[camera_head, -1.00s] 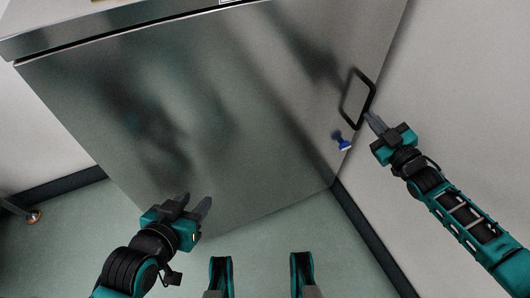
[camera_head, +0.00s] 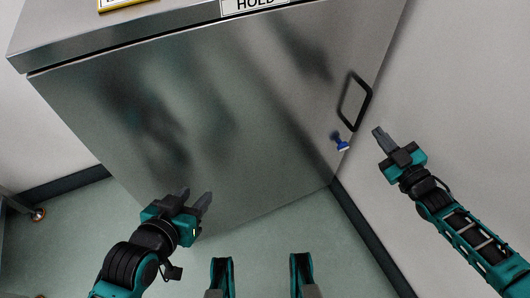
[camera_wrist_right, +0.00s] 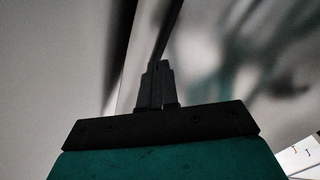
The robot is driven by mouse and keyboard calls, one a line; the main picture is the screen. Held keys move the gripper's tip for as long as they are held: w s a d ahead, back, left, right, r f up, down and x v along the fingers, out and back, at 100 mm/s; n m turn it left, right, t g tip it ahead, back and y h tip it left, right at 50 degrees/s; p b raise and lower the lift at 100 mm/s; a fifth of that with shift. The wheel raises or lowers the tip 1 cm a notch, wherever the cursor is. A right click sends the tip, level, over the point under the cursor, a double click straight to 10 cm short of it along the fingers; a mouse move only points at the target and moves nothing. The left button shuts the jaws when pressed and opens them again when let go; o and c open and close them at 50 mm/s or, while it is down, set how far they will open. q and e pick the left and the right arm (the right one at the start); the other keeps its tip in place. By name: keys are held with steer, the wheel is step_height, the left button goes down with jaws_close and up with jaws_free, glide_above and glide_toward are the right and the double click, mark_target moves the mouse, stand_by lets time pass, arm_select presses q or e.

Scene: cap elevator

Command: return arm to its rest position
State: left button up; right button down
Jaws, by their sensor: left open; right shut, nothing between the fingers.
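My right gripper (camera_head: 379,134) is shut and empty, to the right of the black door handle (camera_head: 354,101) and apart from it in the head view. Its closed fingers (camera_wrist_right: 157,84) show in the right wrist view, with a dark bar beyond them. My left gripper (camera_head: 198,196) is open and empty at the lower left, in front of the metal cabinet door (camera_head: 220,130). Whether it touches the door I cannot tell.
A small blue key-like piece (camera_head: 340,141) sits on the door below the handle. A sign reading "HOLD" (camera_head: 254,4) is at the cabinet's top edge. A pale wall (camera_head: 450,90) stands at the right. Green floor (camera_head: 270,238) is open below the door.

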stand_by(0.4)
steer(key=s+a+m+g+h, duration=0.3)
steer(key=s+a+m+g, duration=0.35)
steer(key=s+a, duration=0.9)
arm_select(q)
steer(key=s+a+r+y+p, duration=0.1)
steer(key=a+r+p, duration=0.3)
steer(key=r+p, duration=0.7)
steer(key=s+p, duration=0.1)
steer(key=p, duration=0.6)
steer(key=shift+a, duration=0.15)
arm_select(e)
step_height(320, 180, up, 12)
steer(key=s+d+h, duration=0.1)
steer(key=d, duration=0.2)
steer(key=shift+f+m, duration=0.2)
steer(key=shift+m, duration=0.25)
